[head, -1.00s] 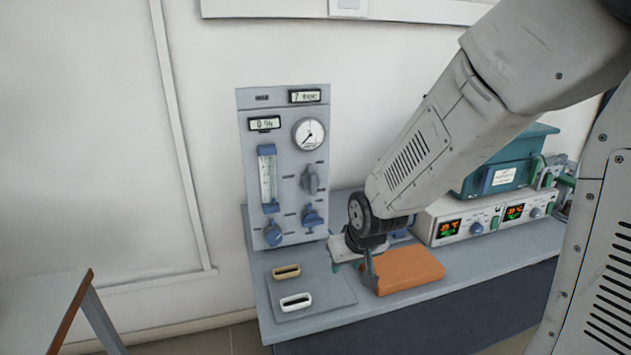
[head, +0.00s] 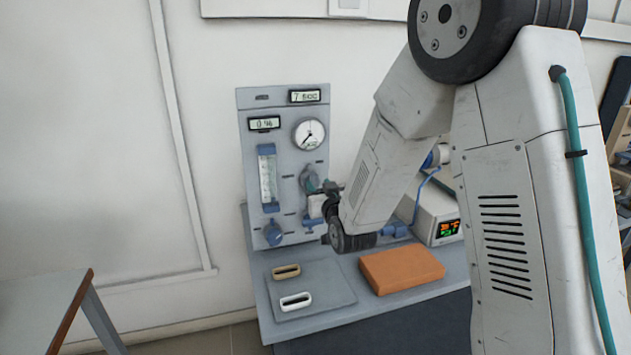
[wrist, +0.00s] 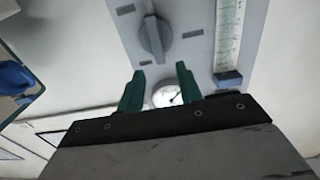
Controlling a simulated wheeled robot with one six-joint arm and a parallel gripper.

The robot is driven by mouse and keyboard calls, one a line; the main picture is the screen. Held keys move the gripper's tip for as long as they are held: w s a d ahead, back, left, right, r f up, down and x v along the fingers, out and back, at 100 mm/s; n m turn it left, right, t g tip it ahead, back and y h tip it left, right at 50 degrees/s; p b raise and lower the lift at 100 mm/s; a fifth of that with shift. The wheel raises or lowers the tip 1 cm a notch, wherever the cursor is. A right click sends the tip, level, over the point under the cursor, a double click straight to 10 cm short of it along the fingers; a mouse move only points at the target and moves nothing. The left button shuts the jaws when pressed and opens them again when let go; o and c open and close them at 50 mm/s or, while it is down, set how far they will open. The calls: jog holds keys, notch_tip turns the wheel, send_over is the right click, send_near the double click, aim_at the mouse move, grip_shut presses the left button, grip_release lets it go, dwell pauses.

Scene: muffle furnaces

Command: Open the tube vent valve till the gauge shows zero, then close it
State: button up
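The grey gas panel (head: 283,110) stands against the wall, with a round white gauge (head: 309,134) near its top right. The gauge needle points to the lower left; the scale is too small to read. A grey knob (head: 308,176) sits below the gauge and also shows in the wrist view (wrist: 155,40). The lower right blue valve is mostly hidden behind my wrist. I cannot read which control is the tube vent valve. My gripper (wrist: 159,80) is open and empty, its green fingers apart. It is close to the panel near the grey knob; contact is not visible.
A blue knob (head: 273,234) sits under the flowmeter (head: 267,176). An orange block (head: 401,268) and a grey mat (head: 332,292) with two handled pieces lie on the bench. A display unit (head: 438,215) is partly hidden by my arm.

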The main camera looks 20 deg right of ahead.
aim_at(314, 178)
jog(key=shift+w, duration=2.15)
grip_shut()
